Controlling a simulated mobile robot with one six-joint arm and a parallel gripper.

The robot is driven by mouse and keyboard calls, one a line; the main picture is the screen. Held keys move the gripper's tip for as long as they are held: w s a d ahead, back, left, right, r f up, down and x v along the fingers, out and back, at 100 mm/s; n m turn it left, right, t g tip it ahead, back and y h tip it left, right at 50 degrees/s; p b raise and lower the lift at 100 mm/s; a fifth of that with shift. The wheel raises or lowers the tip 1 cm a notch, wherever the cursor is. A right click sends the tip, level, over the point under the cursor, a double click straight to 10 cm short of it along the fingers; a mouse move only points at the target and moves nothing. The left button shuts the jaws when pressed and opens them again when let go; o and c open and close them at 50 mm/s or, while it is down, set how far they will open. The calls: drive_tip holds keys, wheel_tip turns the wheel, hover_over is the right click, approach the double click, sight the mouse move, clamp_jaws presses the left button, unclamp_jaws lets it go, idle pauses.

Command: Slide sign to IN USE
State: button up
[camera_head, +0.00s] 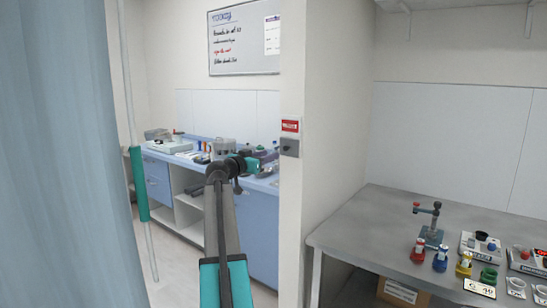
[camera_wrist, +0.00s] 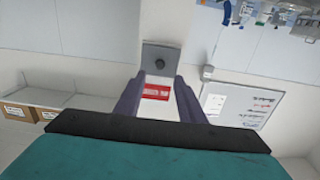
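The sliding sign is on the narrow end face of the wall in the middle of the head view. Its red panel (camera_head: 290,126) carries white lettering too small to read. A grey slider plate (camera_head: 290,147) sits just below the red panel. The wrist view is turned over, so the plate with its dark round knob (camera_wrist: 208,72) shows above the red panel (camera_wrist: 156,91). My gripper (camera_head: 262,163) is left of the plate in the head view. In the wrist view my gripper (camera_wrist: 157,77) is open, its two fingers apart with the red panel seen between them and nothing held.
A grey table (camera_head: 370,225) at right holds a small stand (camera_head: 431,225), coloured bottles and trays. A blue-fronted counter (camera_head: 258,215) with clutter lies behind my arm. A blue curtain (camera_head: 60,150) fills the left. A whiteboard (camera_head: 243,38) hangs on the back wall.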

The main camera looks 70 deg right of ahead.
drive_tip(key=shift+b+v, duration=0.3)
drive_tip(key=shift+v, duration=1.85)
drive_tip(key=shift+s+f, duration=0.1)
